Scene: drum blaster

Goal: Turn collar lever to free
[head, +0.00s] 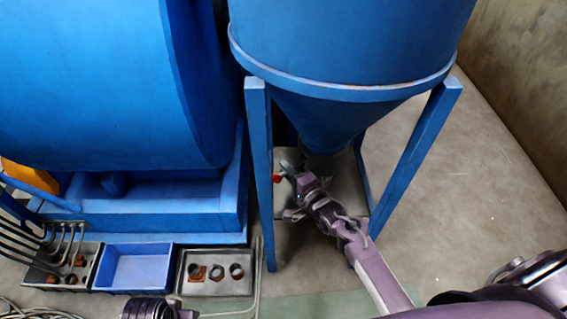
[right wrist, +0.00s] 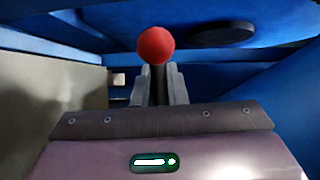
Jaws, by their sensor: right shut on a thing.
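In the right wrist view the red knob (right wrist: 155,45) tops a dark stem (right wrist: 158,84). My right gripper (head: 288,172) is at the lever below the cone, and its jaws (right wrist: 158,90) are shut on the stem, just under the knob. The collar itself is mostly hidden by my gripper and the cone. Of my left arm only a purple part shows at the bottom edge of the head view; its jaws are not visible.
Blue legs (head: 261,180) frame the hopper (head: 345,45) on both sides of my right arm. A blue drum (head: 100,85) stands at left. A blue tray (head: 136,270) and a grey tray (head: 216,291) with several ring parts lie below it. The floor at right (head: 470,190) is clear.

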